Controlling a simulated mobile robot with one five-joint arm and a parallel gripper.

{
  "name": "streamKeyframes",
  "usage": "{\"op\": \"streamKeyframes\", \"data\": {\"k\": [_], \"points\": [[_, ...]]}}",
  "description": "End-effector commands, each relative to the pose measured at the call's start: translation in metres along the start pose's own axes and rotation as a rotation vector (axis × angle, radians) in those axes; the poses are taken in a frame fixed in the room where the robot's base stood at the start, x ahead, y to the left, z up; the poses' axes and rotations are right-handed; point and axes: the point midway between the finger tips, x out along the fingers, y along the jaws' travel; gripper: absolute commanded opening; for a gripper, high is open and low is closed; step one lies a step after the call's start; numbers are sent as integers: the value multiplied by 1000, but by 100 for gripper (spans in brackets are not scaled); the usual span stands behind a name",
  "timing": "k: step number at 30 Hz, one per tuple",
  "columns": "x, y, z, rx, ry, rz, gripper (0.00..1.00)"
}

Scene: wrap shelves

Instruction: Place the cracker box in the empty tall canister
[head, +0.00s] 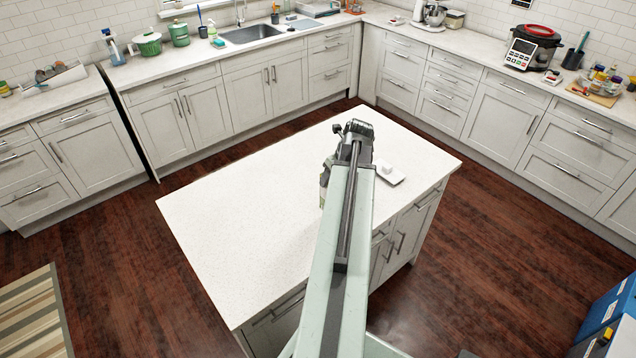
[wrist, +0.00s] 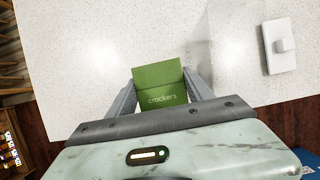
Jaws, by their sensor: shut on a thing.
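The cracker box (wrist: 160,76) is green with the word "crackers" on it. In the wrist view it sits between the two fingers of my gripper (wrist: 162,92), which is shut on it above the white island top. In the head view my arm hides most of the gripper (head: 328,180), and only a small greenish patch shows at its left side. No canister shows clearly. A faint greyish area right of the box in the wrist view could be a shadow or a clear wall; I cannot tell which.
A white square lid-like piece with a knob (wrist: 281,47) lies on the island right of the box; it also shows in the head view (head: 390,174). The island top (head: 240,205) is clear on its left. Cabinets and cluttered counters (head: 180,62) line the walls.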

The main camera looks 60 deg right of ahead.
Motion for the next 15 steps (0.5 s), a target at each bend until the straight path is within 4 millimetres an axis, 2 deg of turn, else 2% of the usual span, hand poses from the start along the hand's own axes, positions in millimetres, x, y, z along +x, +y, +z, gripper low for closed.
{"op": "streamKeyframes", "data": {"k": [2, 12, 15], "points": [[6, -4, 12, -1, -1, 0, 0], [54, -24, 102, -3, 0, 1, 0], [63, -26, 119, -2, -1, 1, 0]]}}
